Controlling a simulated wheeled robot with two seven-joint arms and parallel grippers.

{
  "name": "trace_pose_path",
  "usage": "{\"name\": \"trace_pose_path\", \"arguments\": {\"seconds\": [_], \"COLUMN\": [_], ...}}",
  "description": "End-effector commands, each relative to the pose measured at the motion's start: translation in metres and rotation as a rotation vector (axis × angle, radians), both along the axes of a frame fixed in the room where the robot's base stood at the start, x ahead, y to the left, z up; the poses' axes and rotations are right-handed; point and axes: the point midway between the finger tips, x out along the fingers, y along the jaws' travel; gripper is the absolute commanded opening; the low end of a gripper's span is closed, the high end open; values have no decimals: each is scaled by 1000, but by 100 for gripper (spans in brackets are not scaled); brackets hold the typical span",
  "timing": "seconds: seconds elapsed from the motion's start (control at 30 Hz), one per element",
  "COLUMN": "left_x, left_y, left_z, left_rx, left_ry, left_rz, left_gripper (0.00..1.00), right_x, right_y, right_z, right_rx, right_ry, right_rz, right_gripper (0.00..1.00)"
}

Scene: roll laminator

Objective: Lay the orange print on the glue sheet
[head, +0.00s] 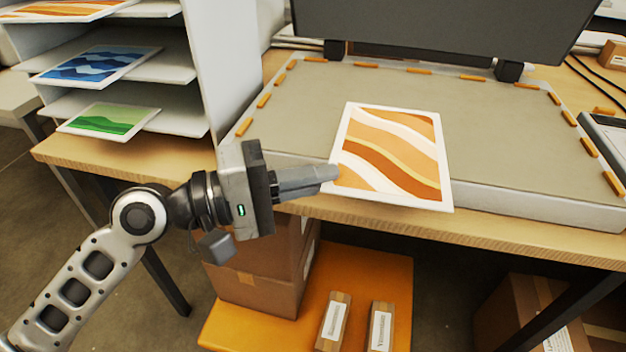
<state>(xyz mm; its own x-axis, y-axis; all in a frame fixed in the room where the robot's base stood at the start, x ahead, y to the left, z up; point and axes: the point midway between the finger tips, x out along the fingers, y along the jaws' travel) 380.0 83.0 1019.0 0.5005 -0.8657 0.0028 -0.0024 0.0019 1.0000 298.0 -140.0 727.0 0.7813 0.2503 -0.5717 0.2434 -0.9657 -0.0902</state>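The orange print (392,155), wavy orange and cream stripes with a white border, is over the front of the grey laminator bed (500,130). Its lower end reaches past the bed's front edge. My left gripper (332,174) comes from the left, with its fingers closed together at the print's left edge and seemingly pinching it. I cannot tell whether the print touches the bed or is held just above it. No separate glue sheet can be made out; the grey surface has orange marks along its edges. My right gripper is out of view.
A dark raised lid (440,30) stands behind the bed. A white shelf rack (225,65) at left holds a blue print (95,65), a green print (108,120) and another orange print (65,8). Boxes stand below the table. The bed's right side is clear.

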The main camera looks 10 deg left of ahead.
Motion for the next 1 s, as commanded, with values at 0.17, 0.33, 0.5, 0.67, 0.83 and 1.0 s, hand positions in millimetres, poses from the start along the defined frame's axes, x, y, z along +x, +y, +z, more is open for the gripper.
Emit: {"name": "trace_pose_path", "arguments": {"seconds": [0.17,0.33,0.5,0.67,0.83,1.0], "left_x": [14,26,30,30,30,30], "left_y": [0,0,0,0,0,0], "left_z": [-9,-15,-27,-37,-44,-46], "left_rx": [-2,-1,-1,-1,0,0], "left_ry": [-1,-1,2,1,1,1], "left_rz": [1,0,-1,0,-1,-1], "left_gripper": [0,0,0,0,0,0], "right_x": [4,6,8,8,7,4], "right_y": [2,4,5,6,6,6], "right_z": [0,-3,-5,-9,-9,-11], "right_rx": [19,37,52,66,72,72], "right_ry": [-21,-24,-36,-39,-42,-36], "right_rz": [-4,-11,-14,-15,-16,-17], "right_gripper": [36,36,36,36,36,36]}}
